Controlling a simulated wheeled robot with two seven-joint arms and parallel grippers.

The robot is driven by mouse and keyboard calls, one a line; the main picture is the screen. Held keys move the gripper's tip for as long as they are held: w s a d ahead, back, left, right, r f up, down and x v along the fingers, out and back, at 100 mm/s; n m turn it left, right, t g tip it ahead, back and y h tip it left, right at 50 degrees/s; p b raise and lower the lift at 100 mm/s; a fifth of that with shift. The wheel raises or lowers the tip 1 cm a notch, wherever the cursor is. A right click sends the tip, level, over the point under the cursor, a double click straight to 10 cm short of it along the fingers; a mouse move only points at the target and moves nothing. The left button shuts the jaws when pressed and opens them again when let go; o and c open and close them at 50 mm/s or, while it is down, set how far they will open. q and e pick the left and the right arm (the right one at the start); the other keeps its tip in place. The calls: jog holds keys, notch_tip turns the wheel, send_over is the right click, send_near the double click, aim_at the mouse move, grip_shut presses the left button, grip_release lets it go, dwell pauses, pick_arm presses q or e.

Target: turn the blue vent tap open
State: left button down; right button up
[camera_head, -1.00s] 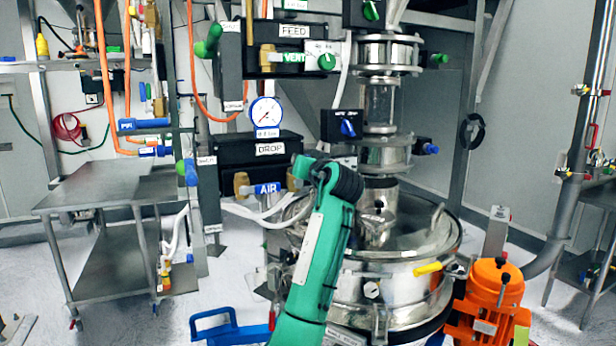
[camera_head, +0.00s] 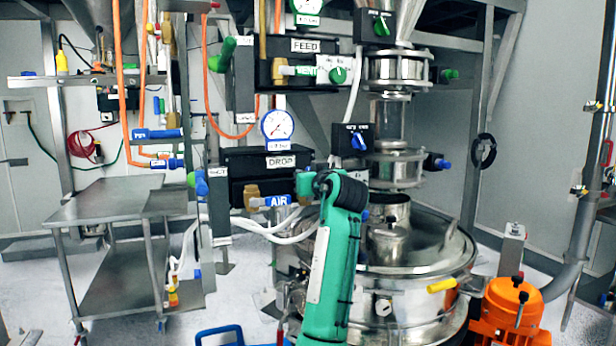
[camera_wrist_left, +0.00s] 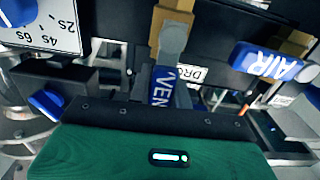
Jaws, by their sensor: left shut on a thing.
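The blue vent tap (camera_wrist_left: 163,88) shows in the left wrist view as a blue handle lettered VEN, the rest covered. My left gripper (camera_wrist_left: 172,98) is shut on this handle, just above its green body in that picture. In the head view my green left arm comes up from the bottom middle to the right of the DROP box (camera_head: 262,170). Its wrist hides the vent tap and the fingertips there. My right gripper is not in view.
The blue AIR tap (camera_head: 270,201) is left of my wrist, close by in the wrist view (camera_wrist_left: 268,62). A blue timer knob (camera_head: 358,141) sits above. The steel sifter (camera_head: 420,265) stands right.

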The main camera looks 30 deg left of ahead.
pick_arm(q)
jog(key=shift+f, duration=0.1)
jog(key=c, duration=1.3)
grip_release()
jog(key=shift+s+d, duration=0.35)
jog(key=shift+d, duration=0.1)
jog(key=b+v, duration=0.2)
jog(key=v, duration=1)
jog(key=shift+s+d, duration=0.25)
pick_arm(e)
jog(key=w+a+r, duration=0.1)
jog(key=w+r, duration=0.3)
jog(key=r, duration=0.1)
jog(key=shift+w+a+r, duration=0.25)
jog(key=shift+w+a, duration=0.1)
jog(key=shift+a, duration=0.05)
